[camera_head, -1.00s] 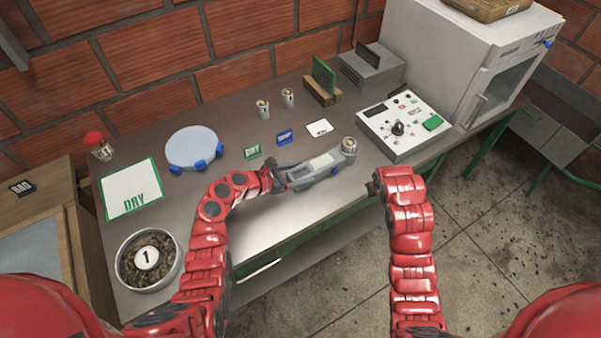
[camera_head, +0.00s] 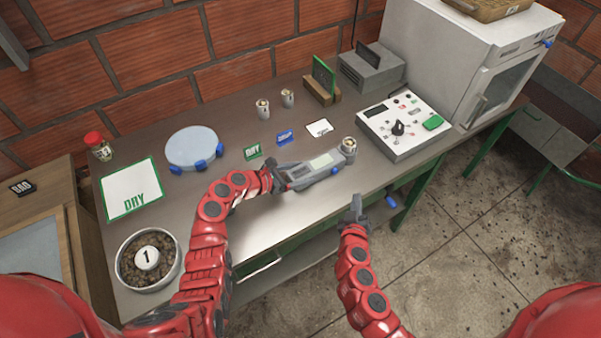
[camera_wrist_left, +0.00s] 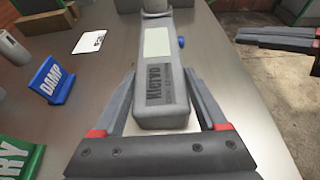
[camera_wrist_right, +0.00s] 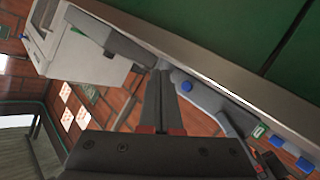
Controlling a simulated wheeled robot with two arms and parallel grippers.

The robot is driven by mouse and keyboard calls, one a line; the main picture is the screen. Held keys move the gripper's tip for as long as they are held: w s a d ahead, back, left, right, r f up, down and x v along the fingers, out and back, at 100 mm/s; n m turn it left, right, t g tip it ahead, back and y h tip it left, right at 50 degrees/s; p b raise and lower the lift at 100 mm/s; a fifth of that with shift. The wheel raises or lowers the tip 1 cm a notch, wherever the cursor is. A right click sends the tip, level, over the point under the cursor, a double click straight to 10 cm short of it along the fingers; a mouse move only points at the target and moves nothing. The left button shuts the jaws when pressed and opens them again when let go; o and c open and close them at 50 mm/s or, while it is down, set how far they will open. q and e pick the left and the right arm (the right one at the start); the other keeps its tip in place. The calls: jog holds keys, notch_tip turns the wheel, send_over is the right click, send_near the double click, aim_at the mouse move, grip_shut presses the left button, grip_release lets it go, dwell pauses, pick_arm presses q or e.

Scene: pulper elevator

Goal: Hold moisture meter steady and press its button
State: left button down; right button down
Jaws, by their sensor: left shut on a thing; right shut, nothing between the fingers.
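The grey moisture meter (camera_head: 322,165) lies near the table's front edge, with a pale screen and a round cup (camera_head: 348,148) at its right end. My left gripper (camera_head: 281,182) is shut on the meter's near end. The left wrist view shows a finger on each side of the meter's labelled body (camera_wrist_left: 160,85). A blue button (camera_head: 335,172) sticks out from the meter's front side; it also shows in the left wrist view (camera_wrist_left: 181,42) and right wrist view (camera_wrist_right: 187,87). My right gripper (camera_head: 356,203) is shut and empty, in front of the table edge, apart from the button.
A control box (camera_head: 404,126) and a white oven (camera_head: 478,60) stand to the right. DRY (camera_head: 252,152) and DAMP (camera_head: 284,138) signs and metal cups (camera_head: 263,109) stand behind the meter. A bowl (camera_head: 149,260) stands front left. Open floor lies right of my right arm.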

aim_at(341, 189)
jog(key=w+a, duration=0.1)
jog(key=w, duration=0.1)
jog(key=w+a, duration=0.1)
jog(key=w, duration=0.1)
jog(key=w+a, duration=0.1)
jog(key=w, duration=0.1)
jog(key=shift+w+a, duration=0.1)
jog(key=shift+a, duration=0.3)
jog(key=shift+w, duration=0.1)
dwell(1.5)
jog(key=shift+w+a, duration=0.2)
jog(key=shift+w, duration=0.05)
jog(key=shift+w+a, duration=0.3)
jog(key=shift+w, duration=0.2)
dwell(0.7)
jog(key=shift+s, duration=0.1)
jog(key=shift+s+d, duration=0.5)
jog(key=shift+s, duration=0.25)
jog(key=s+d, duration=0.3)
jog(key=s, duration=0.2)
dwell(0.4)
